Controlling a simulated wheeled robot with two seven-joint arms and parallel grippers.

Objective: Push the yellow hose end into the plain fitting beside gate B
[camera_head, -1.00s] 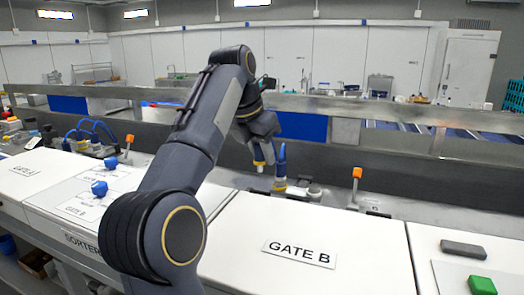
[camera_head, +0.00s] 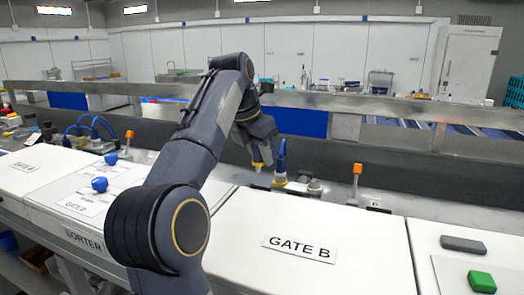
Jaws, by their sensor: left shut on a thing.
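My left gripper (camera_head: 258,150) is shut on the yellow hose end (camera_head: 257,157), which points downward with a pale tip. It is held above the metal deck behind the gate B panel, left of a yellow-banded fitting (camera_head: 280,179). A blue hose (camera_head: 282,152) rises from that fitting. A small grey fitting (camera_head: 315,186) stands just right of it; I cannot tell for sure that this is the plain one. The hose end looks apart from both. The fingers are small and partly hidden by my arm. My right gripper is out of view.
The white gate B panel (camera_head: 345,225) lies in front, with its label (camera_head: 299,249). An orange-topped lever (camera_head: 357,170) stands right of the fittings. A metal rail (camera_head: 330,103) runs behind. A grey block (camera_head: 463,244) and a green block (camera_head: 481,282) lie at the right.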

